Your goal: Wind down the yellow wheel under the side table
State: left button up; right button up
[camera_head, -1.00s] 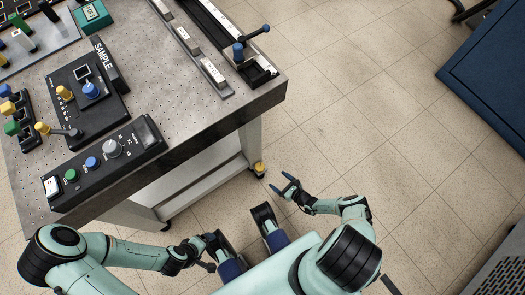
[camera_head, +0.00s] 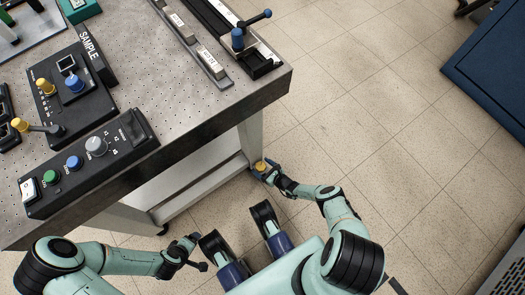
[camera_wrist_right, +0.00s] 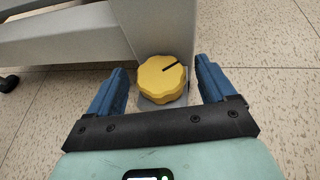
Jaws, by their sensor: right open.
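The yellow wheel (camera_head: 260,166) is at the foot of the side table's leg, just above the floor. In the right wrist view the yellow wheel (camera_wrist_right: 161,79) has a scalloped rim and a black line on its top, pointing up and right. My right gripper (camera_head: 262,172) is at the wheel. In the right wrist view the blue fingers of my right gripper (camera_wrist_right: 162,78) are open, one on each side of the wheel, with small gaps. My left gripper (camera_head: 193,246) is low, left of my base; its jaws are too small to judge.
The side table (camera_head: 190,125) carries a control box (camera_head: 88,165), a sample panel (camera_head: 72,95) and a rail with a blue-handled crank (camera_head: 238,38). Its pale leg (camera_wrist_right: 140,25) stands right behind the wheel. The tiled floor to the right is clear up to a dark blue mat (camera_head: 490,55).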

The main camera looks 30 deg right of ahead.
jog(key=shift+c, duration=0.4)
jog(key=c, duration=1)
pick_arm(q)
jog(key=shift+s+f, duration=0.4)
jog(key=shift+s, duration=0.05)
pick_arm(e)
jog(key=shift+m+h, duration=0.8)
jog(key=shift+h, duration=0.2)
jog(key=o, duration=1.1)
jog(key=shift+a, duration=0.1)
